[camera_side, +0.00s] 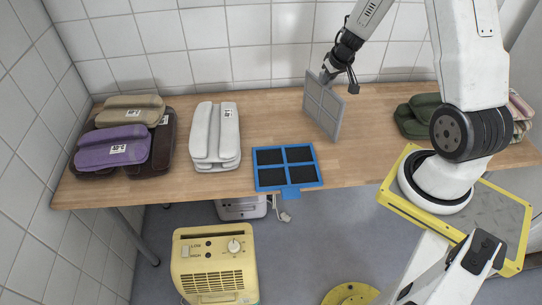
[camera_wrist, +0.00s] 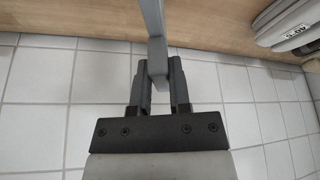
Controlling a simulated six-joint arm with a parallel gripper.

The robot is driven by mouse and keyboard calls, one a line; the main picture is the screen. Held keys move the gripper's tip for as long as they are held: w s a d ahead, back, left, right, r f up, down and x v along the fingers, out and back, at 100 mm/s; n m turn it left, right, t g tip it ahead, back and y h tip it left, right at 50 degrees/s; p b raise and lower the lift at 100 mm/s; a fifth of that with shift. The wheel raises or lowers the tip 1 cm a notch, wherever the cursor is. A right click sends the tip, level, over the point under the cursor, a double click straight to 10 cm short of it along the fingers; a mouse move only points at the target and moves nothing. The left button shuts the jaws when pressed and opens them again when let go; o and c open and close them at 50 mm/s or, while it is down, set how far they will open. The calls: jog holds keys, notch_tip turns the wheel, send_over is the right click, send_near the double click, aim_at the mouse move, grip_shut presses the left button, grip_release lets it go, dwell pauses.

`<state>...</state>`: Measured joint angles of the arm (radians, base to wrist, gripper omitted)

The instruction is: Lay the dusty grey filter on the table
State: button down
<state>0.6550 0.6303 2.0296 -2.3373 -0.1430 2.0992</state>
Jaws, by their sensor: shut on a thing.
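The dusty grey filter (camera_side: 322,107) is a flat framed panel divided into several panes. It stands nearly upright over the right half of the wooden table (camera_side: 262,112); I cannot tell whether its lower edge touches the tabletop. My gripper (camera_side: 329,75) is shut on its upper edge in the side view. In the wrist view my gripper (camera_wrist: 160,82) has a finger on each side of the filter's frame (camera_wrist: 155,30), seen edge-on. A blue-framed filter (camera_side: 287,167) with dark panes lies flat at the table's front edge.
Folded white cloths (camera_side: 215,135) lie left of the blue-framed filter. Brown and purple folded piles (camera_side: 110,147) lie at the far left, green folded cloth (camera_side: 416,117) at the right. A yellow heater (camera_side: 214,262) stands on the floor. Table around the grey filter is bare.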

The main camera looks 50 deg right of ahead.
jog(key=shift+f, duration=0.55)
jog(key=c, duration=0.6)
grip_release()
jog(key=shift+v, duration=6.15)
jog(key=shift+w, duration=0.1)
